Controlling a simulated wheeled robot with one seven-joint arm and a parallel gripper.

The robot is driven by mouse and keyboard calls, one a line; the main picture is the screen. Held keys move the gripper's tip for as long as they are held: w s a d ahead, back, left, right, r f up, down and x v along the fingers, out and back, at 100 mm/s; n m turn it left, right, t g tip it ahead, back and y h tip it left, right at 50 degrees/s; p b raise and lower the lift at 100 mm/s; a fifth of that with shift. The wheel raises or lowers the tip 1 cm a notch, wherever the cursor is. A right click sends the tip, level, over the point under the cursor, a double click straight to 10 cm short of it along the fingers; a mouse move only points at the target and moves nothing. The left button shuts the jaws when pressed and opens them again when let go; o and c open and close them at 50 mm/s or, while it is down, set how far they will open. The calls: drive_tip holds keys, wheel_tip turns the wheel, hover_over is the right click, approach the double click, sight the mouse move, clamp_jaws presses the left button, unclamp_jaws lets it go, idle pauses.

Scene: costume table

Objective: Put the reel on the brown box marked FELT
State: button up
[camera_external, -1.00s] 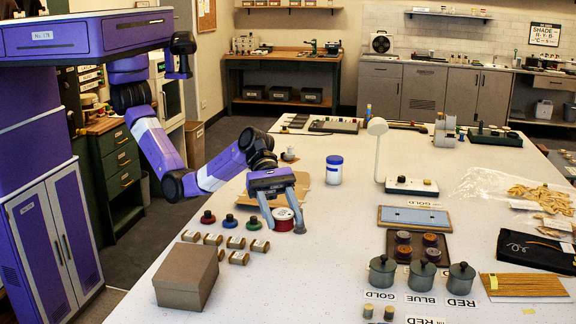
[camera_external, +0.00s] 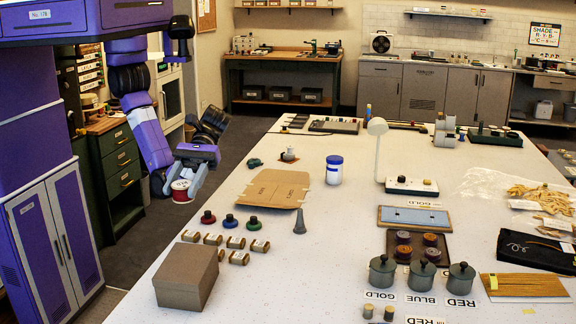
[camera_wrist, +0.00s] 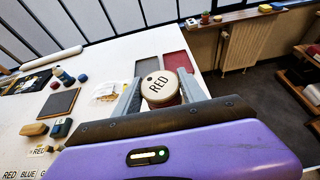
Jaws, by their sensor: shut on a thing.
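The reel (camera_external: 181,191), red with a pale round face, is held in my gripper (camera_external: 186,186). In the wrist view the reel (camera_wrist: 159,87) sits between the two grey fingers of my gripper (camera_wrist: 160,92), its face marked RED. In the external view the gripper is beyond the left edge of the table, off the tabletop.
A flat brown cardboard piece (camera_external: 272,188) lies on the table (camera_external: 335,250), with a grey cone (camera_external: 299,219) beside it. Red, blue and green knobbed pieces (camera_external: 230,221) and several small tan spools (camera_external: 236,243) lie behind the box. A green drawer cabinet (camera_external: 119,170) stands left.

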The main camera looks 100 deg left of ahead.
sight(191, 255)
wheel_tip(191, 255, down, 16)
idle(0.5)
drive_tip(key=o, duration=1.4)
drive_tip(key=shift+f, duration=0.15)
drive_tip(key=shift+r, duration=0.2)
drive_tip(key=v, duration=1.2)
drive_tip(key=shift+f, duration=0.1)
